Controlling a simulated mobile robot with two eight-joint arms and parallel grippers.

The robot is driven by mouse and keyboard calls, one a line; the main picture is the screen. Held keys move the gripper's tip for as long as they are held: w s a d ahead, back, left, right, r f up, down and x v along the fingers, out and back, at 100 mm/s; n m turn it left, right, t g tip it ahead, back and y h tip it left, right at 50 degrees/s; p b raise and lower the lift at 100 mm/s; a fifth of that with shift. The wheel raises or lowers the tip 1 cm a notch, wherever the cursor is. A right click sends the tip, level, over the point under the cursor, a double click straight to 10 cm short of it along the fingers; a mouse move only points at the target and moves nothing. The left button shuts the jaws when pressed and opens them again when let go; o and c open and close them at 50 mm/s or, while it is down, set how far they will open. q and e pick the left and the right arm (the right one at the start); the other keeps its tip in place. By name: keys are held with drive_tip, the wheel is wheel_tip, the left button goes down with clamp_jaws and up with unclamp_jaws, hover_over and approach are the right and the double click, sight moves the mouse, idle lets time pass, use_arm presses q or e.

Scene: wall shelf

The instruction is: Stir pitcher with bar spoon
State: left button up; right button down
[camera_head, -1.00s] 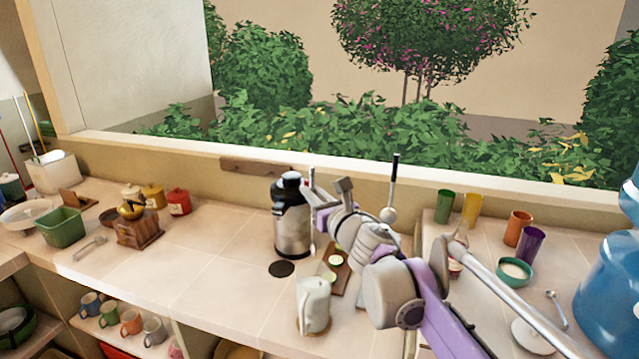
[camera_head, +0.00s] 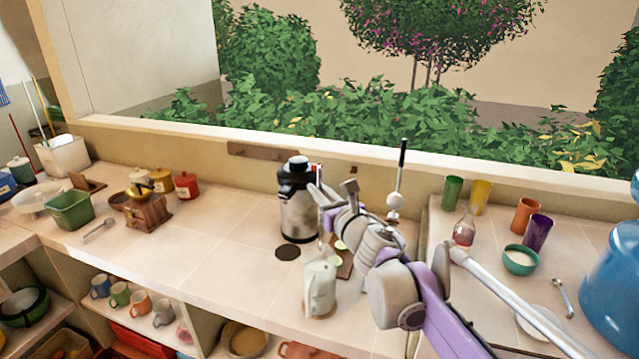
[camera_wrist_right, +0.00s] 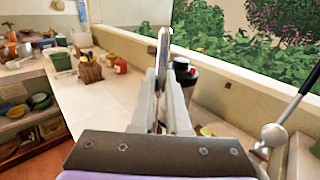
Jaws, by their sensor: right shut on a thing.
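A pale pitcher (camera_head: 320,288) with a handle stands on the counter near its front edge. My left gripper is not in view.
A steel flask (camera_head: 298,212) with a black top stands close behind the gripper. A black-handled rod with a white ball (camera_head: 395,200) stands right of it. Coloured cups (camera_head: 537,232) and a teal bowl (camera_head: 520,259) are at the right.

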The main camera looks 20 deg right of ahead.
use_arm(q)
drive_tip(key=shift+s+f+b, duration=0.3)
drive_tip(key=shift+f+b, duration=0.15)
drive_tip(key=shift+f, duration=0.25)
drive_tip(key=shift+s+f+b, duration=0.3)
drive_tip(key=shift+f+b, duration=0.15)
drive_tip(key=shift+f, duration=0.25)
use_arm(e)
drive_tip(key=shift+f, duration=4.85)
